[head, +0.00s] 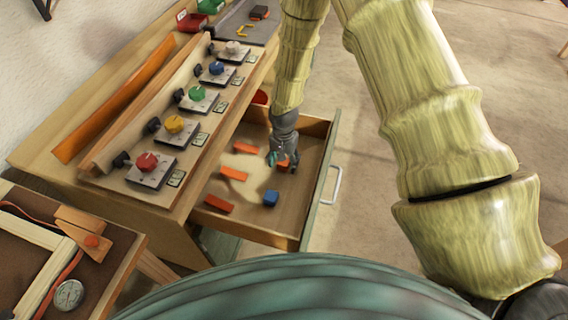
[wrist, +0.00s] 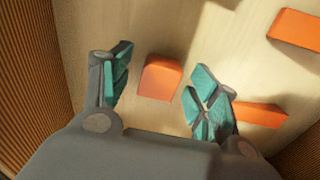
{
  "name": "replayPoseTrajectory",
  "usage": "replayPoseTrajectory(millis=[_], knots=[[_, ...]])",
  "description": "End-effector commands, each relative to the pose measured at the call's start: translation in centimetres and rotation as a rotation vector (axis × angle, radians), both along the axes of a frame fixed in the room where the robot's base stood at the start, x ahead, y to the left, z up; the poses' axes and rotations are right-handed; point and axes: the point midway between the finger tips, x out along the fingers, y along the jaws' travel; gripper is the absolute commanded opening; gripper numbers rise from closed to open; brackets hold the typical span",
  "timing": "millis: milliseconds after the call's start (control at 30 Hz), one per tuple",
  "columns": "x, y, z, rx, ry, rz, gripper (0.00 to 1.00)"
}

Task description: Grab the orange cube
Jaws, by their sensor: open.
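The orange cube (head: 284,164) lies on the floor of the open drawer, partly hidden by my gripper in the head view. In the wrist view the orange cube (wrist: 160,78) shows between and beyond my two teal-padded fingers. My gripper (head: 279,158) points down into the drawer, at the cube. In the wrist view my gripper (wrist: 158,82) is open with nothing held; the fingers stand apart on either side of the cube. I cannot tell how much height is left between fingertips and cube.
The drawer (head: 321,171) has raised walls close around. A bench with coloured knobs (head: 147,161) stands to the left.

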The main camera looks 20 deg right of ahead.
Motion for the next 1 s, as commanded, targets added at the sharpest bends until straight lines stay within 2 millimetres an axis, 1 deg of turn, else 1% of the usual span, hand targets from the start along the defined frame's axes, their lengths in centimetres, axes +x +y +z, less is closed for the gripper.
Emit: replayPoseTrajectory(millis=[67,100,167,300,333,600,733,867,1000], knots=[[0.0,0.0,0.0,0.000,0.000,0.000,0.59],[0.0,0.0,0.0,0.000,0.000,0.000,0.52],[0.0,0.0,0.0,0.000,0.000,0.000,0.41],[0.0,0.0,0.0,0.000,0.000,0.000,0.15],[0.0,0.0,0.0,0.000,0.000,0.000,0.12],[0.0,0.0,0.1,0.000,0.000,0.000,0.12],[0.1,0.0,0.5,0.000,-0.001,0.000,0.12],[0.1,0.0,1.7,0.000,-0.003,0.001,0.12],[0.1,0.0,3.6,0.000,-0.004,0.000,0.12]])
